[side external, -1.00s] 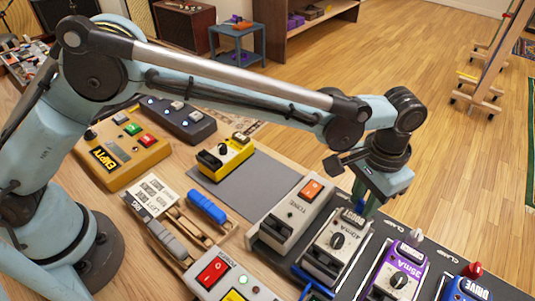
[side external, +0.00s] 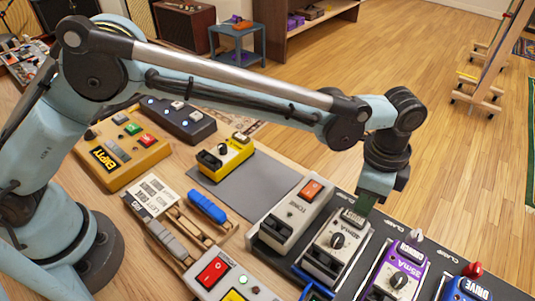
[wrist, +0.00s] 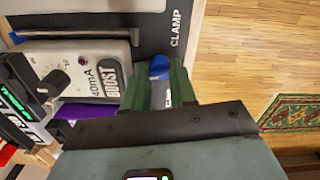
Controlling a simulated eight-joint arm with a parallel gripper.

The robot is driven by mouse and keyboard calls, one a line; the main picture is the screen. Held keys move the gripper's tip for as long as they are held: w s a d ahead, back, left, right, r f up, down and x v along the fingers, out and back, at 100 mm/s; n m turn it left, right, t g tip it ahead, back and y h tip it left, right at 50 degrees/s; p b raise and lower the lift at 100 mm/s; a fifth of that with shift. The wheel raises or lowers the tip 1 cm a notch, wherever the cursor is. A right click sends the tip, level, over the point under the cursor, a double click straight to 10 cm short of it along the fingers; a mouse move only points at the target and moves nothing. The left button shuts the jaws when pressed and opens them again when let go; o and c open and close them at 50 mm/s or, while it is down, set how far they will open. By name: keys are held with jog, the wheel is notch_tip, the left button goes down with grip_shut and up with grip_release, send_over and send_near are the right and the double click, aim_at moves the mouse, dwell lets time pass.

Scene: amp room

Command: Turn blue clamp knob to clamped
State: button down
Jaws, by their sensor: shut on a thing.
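The blue clamp knob (wrist: 159,66) shows in the wrist view between the green fingertips of my gripper (wrist: 158,74). It sits beside the end of the white BOOST pedal (wrist: 85,68), near a white CLAMP label (wrist: 177,28). My gripper is shut on the knob. In the side view my gripper (side external: 364,204) points down at the far end of the BOOST pedal (side external: 337,243), and the knob is hidden there behind the fingers. Most of the knob's shape is covered, so its turn angle cannot be read.
A purple pedal (side external: 400,270) with a white knob (side external: 416,235) and a blue DRIVE pedal (side external: 463,290) with a red knob (side external: 472,269) stand to the right. A grey TUNE pedal (side external: 290,218) stands close on the left. Open floor lies beyond the board.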

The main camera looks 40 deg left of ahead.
jog(key=shift+r+m, duration=0.1)
jog(key=shift+m, duration=1)
